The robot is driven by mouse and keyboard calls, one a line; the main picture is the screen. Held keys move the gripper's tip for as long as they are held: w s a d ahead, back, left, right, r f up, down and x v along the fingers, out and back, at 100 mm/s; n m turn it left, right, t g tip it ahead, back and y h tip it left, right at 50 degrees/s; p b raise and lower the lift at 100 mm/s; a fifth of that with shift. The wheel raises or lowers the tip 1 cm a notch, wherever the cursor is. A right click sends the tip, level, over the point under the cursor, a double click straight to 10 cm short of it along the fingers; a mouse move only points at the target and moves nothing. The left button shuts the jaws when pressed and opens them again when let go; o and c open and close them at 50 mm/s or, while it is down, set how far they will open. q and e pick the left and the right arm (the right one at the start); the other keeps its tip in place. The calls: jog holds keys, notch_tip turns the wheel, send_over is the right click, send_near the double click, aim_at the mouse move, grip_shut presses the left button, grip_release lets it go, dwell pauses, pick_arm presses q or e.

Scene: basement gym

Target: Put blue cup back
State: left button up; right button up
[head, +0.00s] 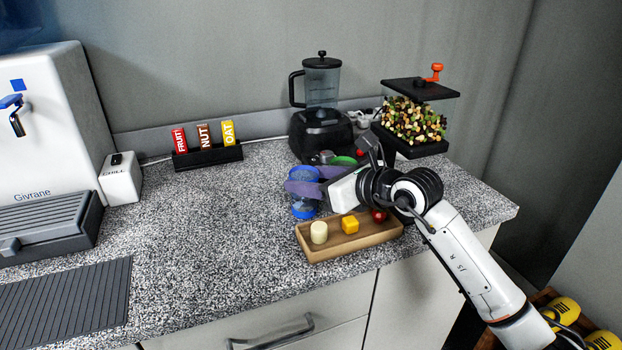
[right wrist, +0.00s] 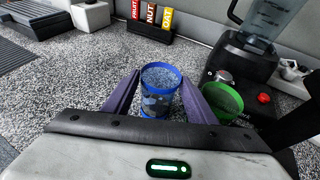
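The blue cup (head: 304,209), clear with blue bands at rim and base, stands upright on the speckled counter. It also shows in the right wrist view (right wrist: 159,92). My right gripper (head: 308,179) is open, with its purple fingers on either side of the cup. In the head view the near finger crosses in front of the cup's upper part. In the right wrist view the fingertips (right wrist: 160,82) flank the cup closely; firm contact cannot be told. My left gripper is not in view.
A wooden tray (head: 322,255) with small pieces sits in front. A FRUIT/NUT/OAT bar holder (head: 208,157) stands behind. The counter left of the cup is clear.

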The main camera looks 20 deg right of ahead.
jog(key=shift+r, duration=0.35)
jog(key=v, duration=1)
jog(key=shift+s+d+f+b, duration=0.1)
jog(key=shift+s+d+b, duration=0.2)
jog(key=shift+b, duration=0.1)
jog(key=shift+s+d+r, duration=0.15)
jog(key=shift+s+r, duration=0.1)
jog(key=shift+s, duration=0.25)
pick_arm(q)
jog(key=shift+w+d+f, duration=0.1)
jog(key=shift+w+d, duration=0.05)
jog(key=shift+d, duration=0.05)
